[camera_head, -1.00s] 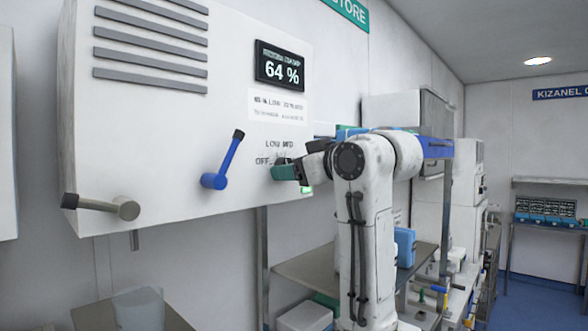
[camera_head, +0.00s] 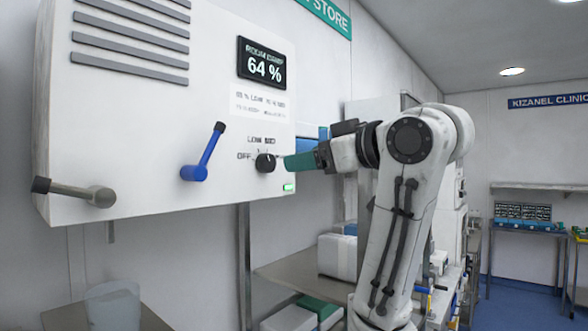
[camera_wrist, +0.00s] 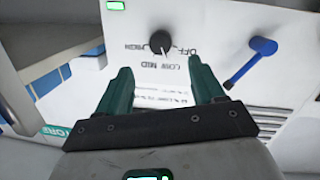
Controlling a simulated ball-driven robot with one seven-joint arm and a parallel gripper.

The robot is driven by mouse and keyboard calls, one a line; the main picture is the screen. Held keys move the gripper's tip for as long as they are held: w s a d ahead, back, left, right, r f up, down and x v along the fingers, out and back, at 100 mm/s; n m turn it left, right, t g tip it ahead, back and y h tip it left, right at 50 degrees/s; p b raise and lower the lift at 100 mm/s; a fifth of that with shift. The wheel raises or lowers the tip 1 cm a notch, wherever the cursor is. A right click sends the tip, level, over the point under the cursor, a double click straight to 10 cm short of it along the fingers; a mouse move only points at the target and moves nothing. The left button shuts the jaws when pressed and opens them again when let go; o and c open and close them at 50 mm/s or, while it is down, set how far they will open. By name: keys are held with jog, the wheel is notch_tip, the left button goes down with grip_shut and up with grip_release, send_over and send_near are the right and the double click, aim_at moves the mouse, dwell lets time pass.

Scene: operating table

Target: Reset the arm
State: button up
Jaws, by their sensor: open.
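My gripper (camera_head: 290,162) has green fingers and a dark mount. It points left at the white wall unit's front, just right of the black rotary knob (camera_head: 265,162). In the wrist view the two fingers of my gripper (camera_wrist: 160,75) stand apart with nothing between them, and the knob (camera_wrist: 160,42) lies beyond their tips, clear of them. The knob has labels around it, among them OFF, LOW and MID. My white arm (camera_head: 405,200) is bent in front of the wall at the right.
The white unit (camera_head: 140,120) carries a 64 % display (camera_head: 262,63), a blue lever (camera_head: 203,155), a grey lever (camera_head: 80,192) and a lit green indicator (camera_head: 289,187). A metal shelf (camera_head: 285,275) with boxes stands below my gripper. A clear bin (camera_head: 112,305) is at lower left.

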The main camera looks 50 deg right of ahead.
jog(key=shift+s, duration=0.65)
jog(key=w+a+f+m+g+y, duration=0.1)
jog(key=w+a+f+g, duration=0.15)
jog(key=f, duration=1.35)
jog(key=w+a+f+m+g, duration=0.2)
jog(key=w+f+g, duration=0.1)
jog(key=f, duration=1.3)
jog(key=s+a+f+g+b, duration=0.1)
jog(key=s+a+f+g, duration=0.15)
jog(key=f, duration=0.75)
jog(key=s+a+f+g, duration=0.1)
jog(key=s+a+f, duration=0.25)
jog(key=f, duration=0.65)
jog(key=s+a+f+g, duration=0.3)
jog(key=s+f, duration=0.6)
jog(key=s, duration=0.2)
jog(key=s+a+f+g+b, duration=0.1)
jog(key=s+a+f+g, duration=0.2)
jog(key=s+f, duration=0.7)
jog(key=s, duration=0.2)
jog(key=shift+s+f+g, duration=0.25)
jog(key=shift+s+g, duration=0.05)
